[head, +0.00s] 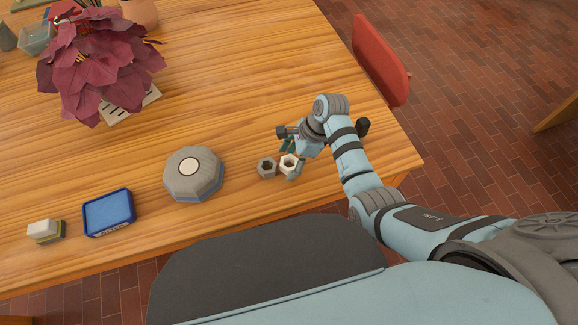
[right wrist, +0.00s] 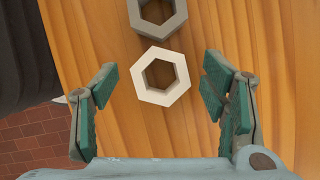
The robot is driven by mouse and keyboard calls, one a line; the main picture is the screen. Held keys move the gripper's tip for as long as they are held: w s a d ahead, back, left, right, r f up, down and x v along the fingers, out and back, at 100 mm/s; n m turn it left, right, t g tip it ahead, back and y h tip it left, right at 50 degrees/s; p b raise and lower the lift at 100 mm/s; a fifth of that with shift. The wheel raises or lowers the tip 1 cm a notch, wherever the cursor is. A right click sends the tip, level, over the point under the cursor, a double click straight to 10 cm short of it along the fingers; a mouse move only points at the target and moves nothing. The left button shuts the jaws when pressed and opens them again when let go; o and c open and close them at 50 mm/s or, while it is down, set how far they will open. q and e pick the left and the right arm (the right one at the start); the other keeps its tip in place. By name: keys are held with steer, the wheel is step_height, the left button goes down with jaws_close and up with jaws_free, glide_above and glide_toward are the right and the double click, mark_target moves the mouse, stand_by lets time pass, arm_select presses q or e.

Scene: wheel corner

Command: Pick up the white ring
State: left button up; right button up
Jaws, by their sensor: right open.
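The white ring (head: 289,160) is a hexagonal ring lying flat on the wooden table near its front edge. It also shows in the right wrist view (right wrist: 144,90), at the upper middle. My right gripper (head: 288,159) is above the table at the ring. In the right wrist view its green-padded fingers (right wrist: 160,88) are wide open and empty, one on each side of the ring and apart from it. A grey hexagonal ring (head: 267,168) lies right beside the white one. My left gripper is not in view.
On the wooden table (head: 240,110), a grey octagonal box (head: 192,182), a blue tray (head: 108,214) and a small block (head: 45,230) stand to the left. A dark red plant (head: 95,70) is at the back left. A red chair (head: 382,62) is beyond the right edge.

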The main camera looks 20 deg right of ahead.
steer(key=c, duration=1.2)
steer(key=shift+r, duration=0.1)
steer(key=shift+c, duration=0.2)
steer(key=shift+r, duration=0.1)
